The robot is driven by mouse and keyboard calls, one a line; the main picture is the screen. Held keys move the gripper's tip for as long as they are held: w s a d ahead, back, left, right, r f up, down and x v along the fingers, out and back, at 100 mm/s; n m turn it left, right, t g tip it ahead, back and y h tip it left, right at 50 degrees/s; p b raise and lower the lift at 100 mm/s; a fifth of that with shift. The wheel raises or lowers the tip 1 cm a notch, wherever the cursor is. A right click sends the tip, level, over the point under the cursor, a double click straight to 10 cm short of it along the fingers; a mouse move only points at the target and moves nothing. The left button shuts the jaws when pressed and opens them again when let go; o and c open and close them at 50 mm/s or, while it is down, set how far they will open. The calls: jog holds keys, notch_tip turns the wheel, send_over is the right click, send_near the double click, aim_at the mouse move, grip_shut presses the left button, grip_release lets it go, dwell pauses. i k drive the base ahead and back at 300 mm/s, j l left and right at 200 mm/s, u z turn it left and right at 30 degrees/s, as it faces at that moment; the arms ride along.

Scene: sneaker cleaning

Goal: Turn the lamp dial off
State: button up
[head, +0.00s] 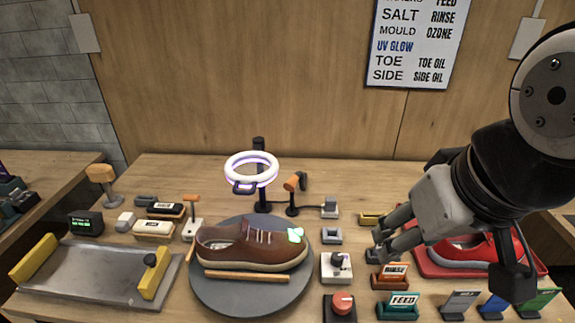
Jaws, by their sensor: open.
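The ring lamp (251,170) is lit white-violet on a black post behind the turntable (235,298). A white box with a dark-tipped knob (337,262) stands at the turntable's right edge. A black box with a red knob (342,303) stands in front of it. No label tells me which one is the lamp dial. My gripper (381,244) is open and empty, to the right of and slightly behind the white box, apart from it. Its fingers point left. A brown sneaker (252,246) lies on the turntable with a glowing green patch at its toe.
Orange RINSE (390,276) and teal FEED (398,306) holders stand in front of my gripper. A red sneaker (470,248) sits in a red tray at the right, partly behind my arm. A metal tray with yellow handles (95,275) is at the left. A sign (415,45) hangs behind.

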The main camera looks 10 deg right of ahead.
aim_at(337, 260)
jog(key=i+j+u, duration=0.1)
jog(key=u, duration=0.25)
jog(key=j+u, duration=0.35)
jog(key=j, duration=0.2)
jog(key=i+l, duration=0.05)
